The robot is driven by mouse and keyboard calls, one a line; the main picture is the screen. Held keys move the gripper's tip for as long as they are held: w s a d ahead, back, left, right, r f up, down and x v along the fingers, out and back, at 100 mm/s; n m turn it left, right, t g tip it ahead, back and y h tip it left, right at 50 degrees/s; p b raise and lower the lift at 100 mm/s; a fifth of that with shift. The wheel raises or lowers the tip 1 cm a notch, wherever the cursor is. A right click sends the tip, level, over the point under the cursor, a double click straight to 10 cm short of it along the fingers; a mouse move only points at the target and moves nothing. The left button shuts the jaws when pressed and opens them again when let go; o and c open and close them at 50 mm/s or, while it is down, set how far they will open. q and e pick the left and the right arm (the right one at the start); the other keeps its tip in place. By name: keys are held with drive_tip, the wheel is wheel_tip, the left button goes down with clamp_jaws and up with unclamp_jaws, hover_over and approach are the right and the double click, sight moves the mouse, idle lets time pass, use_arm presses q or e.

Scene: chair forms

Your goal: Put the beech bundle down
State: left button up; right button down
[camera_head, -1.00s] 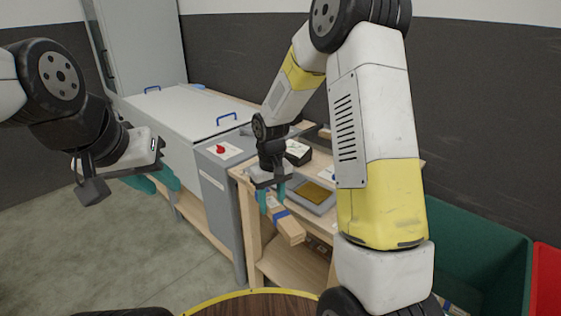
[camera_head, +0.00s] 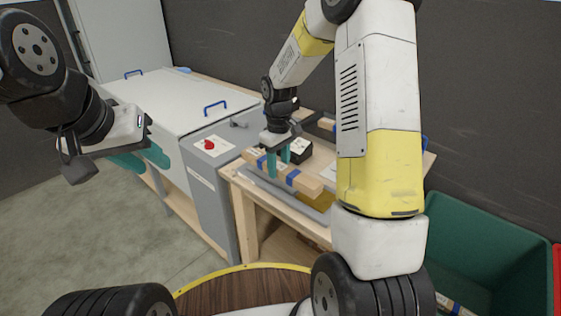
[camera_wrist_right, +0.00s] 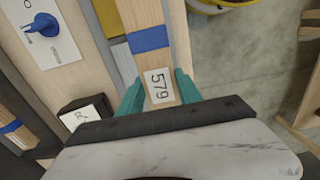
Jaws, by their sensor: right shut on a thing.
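The beech bundle (camera_head: 303,182) is a pale wooden bar with blue bands. It is held level over the wooden bench (camera_head: 245,208), above a grey tray (camera_head: 315,212) with a yellowish floor. I cannot tell whether it touches anything below. My right gripper (camera_head: 279,165) points down and is shut across it.
A black box (camera_head: 300,150) stands on the bench just behind the bundle. A grey panel with a red button (camera_head: 210,145) adjoins the bench at the left. A green bin (camera_head: 490,240) stands at the right. A round brown top (camera_head: 240,287) with a yellow rim is in front.

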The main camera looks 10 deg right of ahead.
drive_tip(key=d, duration=0.3)
drive_tip(key=shift+w+d+f, duration=0.1)
drive_tip(key=shift+w+f, duration=0.05)
drive_tip(key=shift+w, duration=0.25)
drive_tip(key=shift+d+f, duration=0.2)
drive_tip(key=shift+f, duration=1.6)
drive_tip(key=c, duration=0.8)
unclamp_jaws()
drive_tip(key=shift+f, duration=0.1)
